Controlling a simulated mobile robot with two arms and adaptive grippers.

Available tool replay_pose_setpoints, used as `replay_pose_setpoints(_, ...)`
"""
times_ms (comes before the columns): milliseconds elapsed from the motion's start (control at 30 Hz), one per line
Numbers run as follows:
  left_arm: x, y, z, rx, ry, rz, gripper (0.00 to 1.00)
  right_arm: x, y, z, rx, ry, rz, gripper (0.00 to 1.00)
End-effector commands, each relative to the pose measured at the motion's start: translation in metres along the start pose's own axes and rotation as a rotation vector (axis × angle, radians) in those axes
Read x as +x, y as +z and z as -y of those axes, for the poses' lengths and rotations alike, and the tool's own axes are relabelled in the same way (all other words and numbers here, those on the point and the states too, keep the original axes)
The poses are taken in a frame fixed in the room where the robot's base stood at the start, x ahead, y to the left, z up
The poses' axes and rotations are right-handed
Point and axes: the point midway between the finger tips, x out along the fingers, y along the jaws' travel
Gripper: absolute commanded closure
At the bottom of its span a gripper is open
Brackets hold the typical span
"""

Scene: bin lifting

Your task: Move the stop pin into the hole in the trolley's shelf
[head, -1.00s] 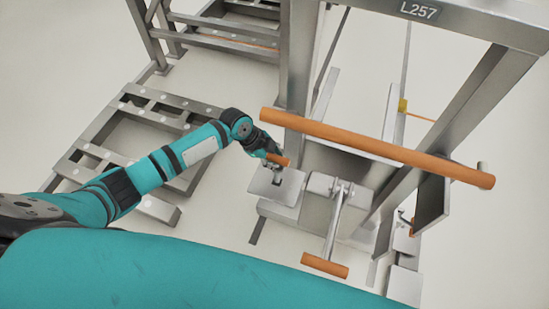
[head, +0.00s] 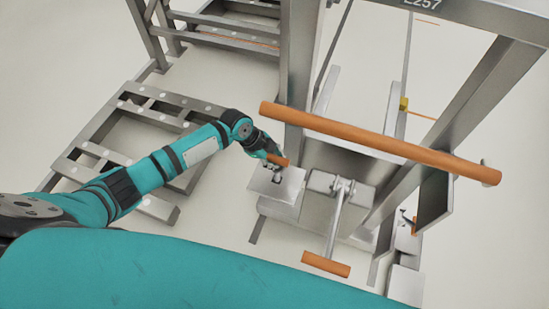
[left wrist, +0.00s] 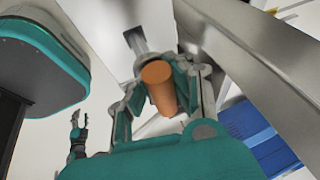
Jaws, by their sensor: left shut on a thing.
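My left gripper (head: 272,157) is shut on the stop pin (head: 279,160) by its orange handle. In the left wrist view the stop pin (left wrist: 159,90) sits between my left gripper's fingers (left wrist: 165,92), and a grey metal shaft runs from its far end. The trolley's shelf (head: 284,192) is a pale metal plate just below the pin in the head view. A dark hole (left wrist: 130,36) shows beside the shaft in the left wrist view; I cannot tell whether the tip is in it. My right gripper (left wrist: 76,128) shows small at the left; its jaw state is unclear.
A long orange bar (head: 380,147) crosses the grey metal frame (head: 490,90) right of my left gripper. A lever with an orange handle (head: 326,264) is near the front. Pale floor is open at the far right.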

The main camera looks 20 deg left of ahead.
Motion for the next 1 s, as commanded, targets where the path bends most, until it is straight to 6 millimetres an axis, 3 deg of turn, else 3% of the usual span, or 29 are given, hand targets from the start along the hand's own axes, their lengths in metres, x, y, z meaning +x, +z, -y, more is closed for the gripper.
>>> replay_pose_setpoints(1000,0.012,0.005,-0.002,0.0,-0.001,-0.001,1.0,0.011,0.001,0.002,0.001,-0.002,0.0,0.6)
